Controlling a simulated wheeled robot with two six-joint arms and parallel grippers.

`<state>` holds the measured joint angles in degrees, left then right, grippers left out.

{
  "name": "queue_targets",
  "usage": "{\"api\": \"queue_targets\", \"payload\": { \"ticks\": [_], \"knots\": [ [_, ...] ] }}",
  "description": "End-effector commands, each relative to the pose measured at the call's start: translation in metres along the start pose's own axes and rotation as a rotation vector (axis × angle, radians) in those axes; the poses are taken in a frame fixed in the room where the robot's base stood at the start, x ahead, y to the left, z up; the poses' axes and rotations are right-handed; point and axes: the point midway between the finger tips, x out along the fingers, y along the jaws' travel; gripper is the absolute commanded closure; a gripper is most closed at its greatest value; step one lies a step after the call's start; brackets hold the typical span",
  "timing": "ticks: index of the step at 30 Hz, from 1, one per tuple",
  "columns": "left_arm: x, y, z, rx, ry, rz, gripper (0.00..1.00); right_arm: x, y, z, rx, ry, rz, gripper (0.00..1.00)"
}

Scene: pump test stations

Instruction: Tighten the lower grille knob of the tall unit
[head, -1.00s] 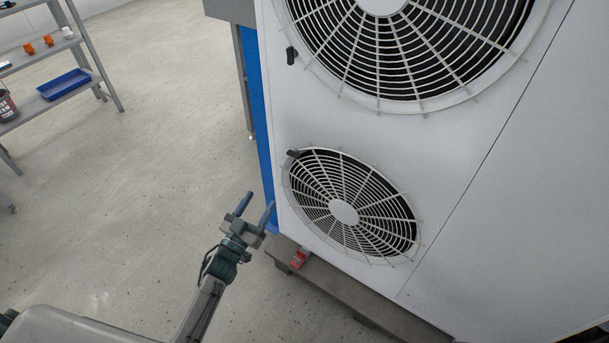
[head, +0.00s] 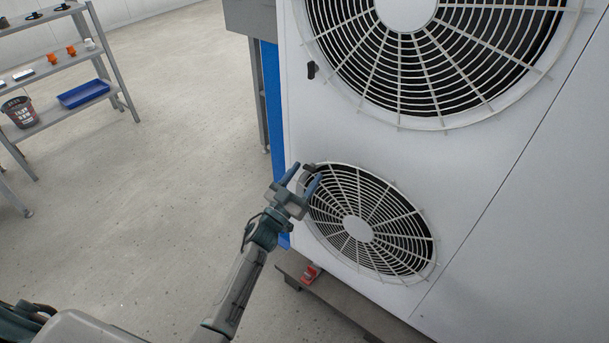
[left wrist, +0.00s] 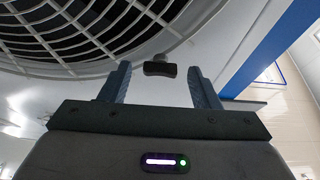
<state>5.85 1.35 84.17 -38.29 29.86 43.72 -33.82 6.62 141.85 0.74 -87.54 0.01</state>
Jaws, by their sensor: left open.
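The tall unit (head: 470,170) is a white cabinet with two round fan grilles. The lower grille (head: 372,222) has a small black knob (head: 308,168) at its upper left rim. In the left wrist view the black knob (left wrist: 160,69) shows between and beyond the two fingertips, beside the grille rim (left wrist: 90,62). My left gripper (head: 304,173) is open, with its blue-grey fingers pointing up toward the lower knob, partly in front of it in the head view. It holds nothing. My right gripper is not in view.
A second black knob (head: 312,70) sits by the upper grille (head: 430,60). The unit stands on a dark plinth (head: 345,305) with a small red object (head: 311,273) on it. A shelf with a blue tray (head: 83,94) stands far left. The floor between is clear.

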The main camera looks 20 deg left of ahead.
Motion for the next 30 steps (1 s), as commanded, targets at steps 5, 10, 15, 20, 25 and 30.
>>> {"api": "queue_targets", "payload": {
  "ticks": [5,10,15,20,25,30],
  "knots": [
    [0.0038,0.0001,0.0005,0.000,-0.001,0.000,0.44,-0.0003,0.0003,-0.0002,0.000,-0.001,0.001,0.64],
    [0.0036,0.0000,0.0005,0.000,-0.001,0.000,0.46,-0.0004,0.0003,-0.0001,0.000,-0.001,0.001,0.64],
    [0.0034,0.0000,0.0005,0.001,-0.001,0.000,0.79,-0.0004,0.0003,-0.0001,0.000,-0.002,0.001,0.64],
    [0.0034,-0.0001,0.0004,0.002,-0.001,0.000,0.88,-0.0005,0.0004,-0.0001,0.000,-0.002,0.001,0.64],
    [0.0034,-0.0006,0.0002,0.024,-0.003,0.009,0.88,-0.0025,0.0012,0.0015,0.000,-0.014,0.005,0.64],
    [0.0036,-0.0015,-0.0007,0.090,-0.003,0.037,0.88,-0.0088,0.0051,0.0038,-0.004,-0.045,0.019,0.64]
  ]
}}
